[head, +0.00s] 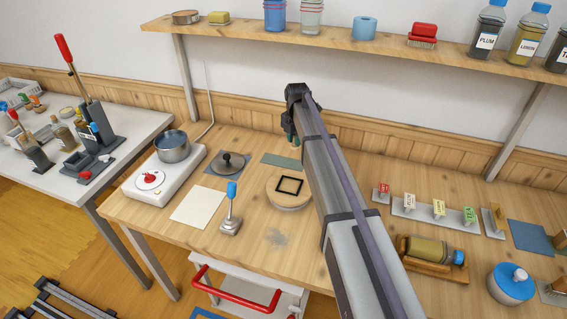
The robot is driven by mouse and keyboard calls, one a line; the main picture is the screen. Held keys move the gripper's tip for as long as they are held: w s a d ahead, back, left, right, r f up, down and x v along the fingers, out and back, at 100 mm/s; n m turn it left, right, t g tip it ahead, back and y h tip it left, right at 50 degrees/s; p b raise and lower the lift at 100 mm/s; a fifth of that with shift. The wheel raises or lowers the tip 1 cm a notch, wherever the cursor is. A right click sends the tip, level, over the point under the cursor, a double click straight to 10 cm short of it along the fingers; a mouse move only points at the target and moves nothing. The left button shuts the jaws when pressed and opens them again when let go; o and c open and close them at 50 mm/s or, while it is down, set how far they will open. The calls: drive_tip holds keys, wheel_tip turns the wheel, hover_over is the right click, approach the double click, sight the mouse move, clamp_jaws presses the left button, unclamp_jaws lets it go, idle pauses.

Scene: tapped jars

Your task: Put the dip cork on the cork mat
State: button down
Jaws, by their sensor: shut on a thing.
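My gripper (293,139) is above the back middle of the bench, pointing down, partly hidden behind my own arm. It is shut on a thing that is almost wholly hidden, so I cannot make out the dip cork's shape. Just left of and below it, a flat grey-green mat (279,160) lies bare near the back of the bench. A blue-grey mat (212,170) lies under a dark lid, and a bare blue mat (530,237) lies at the far right. I cannot tell from the picture which is the cork mat.
A round wooden board (275,200) with a black square outline stands in front of the gripper. A dark knobbed lid (230,162), a pot (172,146) on a white stove and a blue-handled tool (231,210) are left. Labelled stands (438,209) and a lying jar (428,251) are right.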

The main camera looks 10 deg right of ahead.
wheel_tip(320, 180, down, 8)
drive_tip(key=b, duration=0.6)
drive_tip(key=shift+a+f, duration=0.1)
drive_tip(key=shift+r, duration=0.3)
drive_tip(key=shift+f, duration=0.25)
drive_tip(key=c, duration=1)
unclamp_jaws()
wheel_tip(320, 180, up, 13)
drive_tip(key=p, duration=1.2)
drive_tip(key=shift+f+p, duration=0.1)
drive_tip(key=shift+p, duration=0.3)
drive_tip(key=shift+s+f, duration=0.2)
drive_tip(key=shift+s, duration=0.15)
drive_tip(key=s+m, duration=0.8)
drive_tip(key=s, duration=0.3)
drive_tip(key=s+m, duration=0.9)
drive_tip(key=s, duration=0.3)
drive_tip(key=s+a+m, duration=0.1)
drive_tip(key=s+m, duration=0.8)
drive_tip(key=s, duration=0.2)
drive_tip(key=shift+s+a, duration=0.1)
drive_tip(key=shift+s, duration=0.25)
